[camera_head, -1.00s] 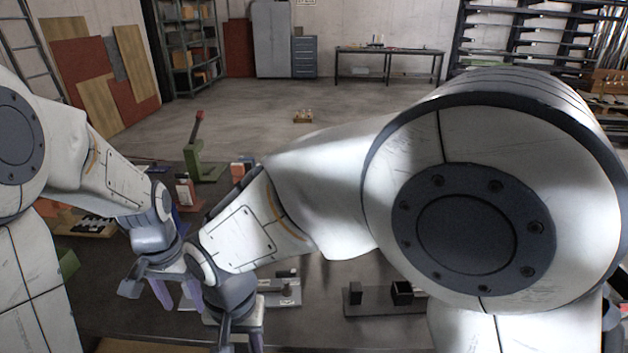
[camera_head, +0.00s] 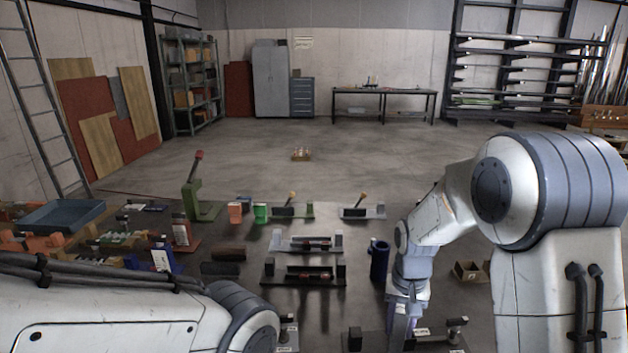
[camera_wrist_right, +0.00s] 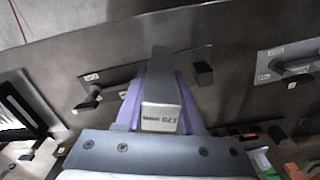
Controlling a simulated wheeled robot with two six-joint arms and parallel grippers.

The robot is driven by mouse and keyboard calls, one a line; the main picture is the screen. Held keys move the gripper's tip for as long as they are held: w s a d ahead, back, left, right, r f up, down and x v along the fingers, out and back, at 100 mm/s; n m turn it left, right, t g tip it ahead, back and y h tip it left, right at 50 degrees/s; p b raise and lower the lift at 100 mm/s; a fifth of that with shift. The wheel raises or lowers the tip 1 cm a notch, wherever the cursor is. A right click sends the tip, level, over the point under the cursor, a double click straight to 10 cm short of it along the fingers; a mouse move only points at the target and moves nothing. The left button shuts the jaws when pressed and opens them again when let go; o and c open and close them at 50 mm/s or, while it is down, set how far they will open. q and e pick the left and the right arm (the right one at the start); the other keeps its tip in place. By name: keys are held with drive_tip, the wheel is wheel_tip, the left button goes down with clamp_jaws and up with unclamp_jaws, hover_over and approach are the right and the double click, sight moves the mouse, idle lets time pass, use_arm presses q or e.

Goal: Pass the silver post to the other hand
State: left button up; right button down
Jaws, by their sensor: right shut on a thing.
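The silver post (camera_wrist_right: 162,88) is a grey rectangular bar with a printed label on its near end. In the right wrist view it lies between the purple fingers of my right gripper (camera_wrist_right: 160,100), which is shut on it. In the head view my right gripper (camera_head: 403,322) points down over the right front of the table, and the post cannot be clearly made out there. My left arm crosses the lower left of the head view, and its gripper is out of the frame.
Small fixtures (camera_head: 305,274) stand mid-table, with a dark blue cylinder (camera_head: 379,261) left of my right arm. A small open box (camera_head: 469,271) is to its right. A blue tray (camera_head: 62,215) and orange parts crowd the left. Fixtures also sit near my right gripper.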

use_arm(q)
drive_tip(key=w+a+f+m+t+h, duration=0.1)
drive_tip(key=w+f+t, duration=0.15)
drive_tip(key=w, duration=0.85)
drive_tip(key=w+a+f+m+t+h, duration=0.15)
drive_tip(key=w+t, duration=0.25)
drive_tip(key=w, duration=0.6)
drive_tip(key=w+d+f+m+g+h, duration=0.1)
drive_tip(key=d+f+m+h, duration=0.1)
drive_tip(key=d+h, duration=0.2)
drive_tip(key=w+d+f+m+g+h, duration=0.1)
drive_tip(key=d+m+h, duration=0.1)
drive_tip(key=d+h, duration=0.3)
drive_tip(key=d, duration=0.4)
drive_tip(key=shift+d+f, duration=0.15)
drive_tip(key=shift+f, duration=0.2)
use_arm(e)
drive_tip(key=s+a+f+n, duration=0.2)
drive_tip(key=a+n, duration=0.6)
drive_tip(key=a, duration=0.5)
drive_tip(key=shift+a+f, duration=0.25)
drive_tip(key=shift+f, duration=0.2)
use_arm(q)
drive_tip(key=shift+c, duration=0.3)
clamp_jaws()
use_arm(e)
drive_tip(key=shift+c, duration=2.2)
unclamp_jaws()
